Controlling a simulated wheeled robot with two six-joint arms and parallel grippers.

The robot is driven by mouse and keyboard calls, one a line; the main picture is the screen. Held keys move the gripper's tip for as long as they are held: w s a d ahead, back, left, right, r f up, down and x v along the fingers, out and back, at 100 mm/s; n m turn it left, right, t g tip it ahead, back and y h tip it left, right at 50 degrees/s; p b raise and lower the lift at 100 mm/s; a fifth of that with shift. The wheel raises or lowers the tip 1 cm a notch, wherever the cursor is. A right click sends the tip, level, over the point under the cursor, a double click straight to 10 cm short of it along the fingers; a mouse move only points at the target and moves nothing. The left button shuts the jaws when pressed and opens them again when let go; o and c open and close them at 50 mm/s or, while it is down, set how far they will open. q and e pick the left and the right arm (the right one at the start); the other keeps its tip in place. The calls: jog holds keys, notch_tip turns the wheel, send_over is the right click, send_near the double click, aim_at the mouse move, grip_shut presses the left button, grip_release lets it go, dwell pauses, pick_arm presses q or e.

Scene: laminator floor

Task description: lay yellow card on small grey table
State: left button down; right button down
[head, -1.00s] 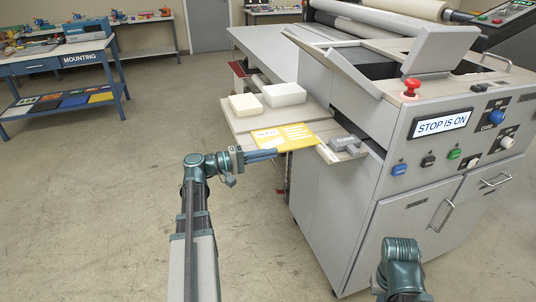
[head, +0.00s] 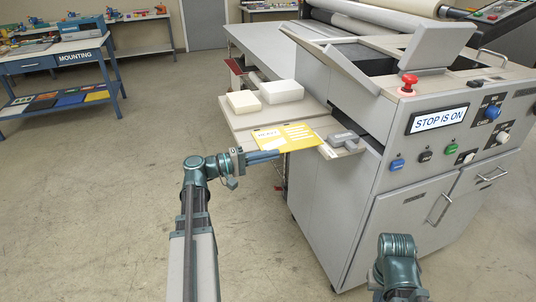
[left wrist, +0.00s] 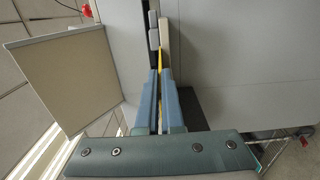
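The yellow card (head: 285,137), with white printed areas, is held roughly flat at the front edge of the small grey table (head: 240,121), which juts from the left side of the grey machine. My left gripper (head: 264,155) is shut on the card's near left edge. In the left wrist view the card shows as a thin yellow strip (left wrist: 160,62) between the blue fingers. I cannot tell whether the card touches the table or hovers over it. My right arm shows at the bottom right of the head view, but its gripper is out of view.
Two white blocks (head: 282,91) (head: 243,102) sit at the table's back. A grey object (head: 343,139) lies on a ledge right of the card. The machine (head: 345,200) fills the right side, with a red button (head: 408,84). Open floor lies to the left.

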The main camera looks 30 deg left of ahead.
pick_arm(q)
jog(key=c, duration=1)
grip_release()
jog(key=shift+a, duration=0.1)
jog(key=v, duration=1.3)
jog(key=shift+s+a, duration=0.25)
